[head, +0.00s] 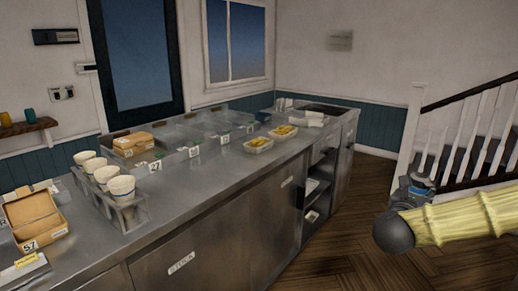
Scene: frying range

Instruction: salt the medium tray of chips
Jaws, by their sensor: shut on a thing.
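Two pale trays of yellow chips stand on the steel counter near its front edge in the head view. The nearer tray (258,145) is at the left and the farther tray (283,132) is just right of it. I cannot tell their sizes apart surely. My gripper (420,188) appears small at the right, partly hidden behind my arm, over the floor side and well away from the trays. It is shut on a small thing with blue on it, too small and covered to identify. No salt shaker can be made out for certain.
White cups (121,187) stand in a metal rack at the left of the counter (205,185). An open brown box (33,217) sits at the near left. Numbered tags stand along the back wells. Stairs with a railing (465,120) rise at the right. The wooden floor in front is clear.

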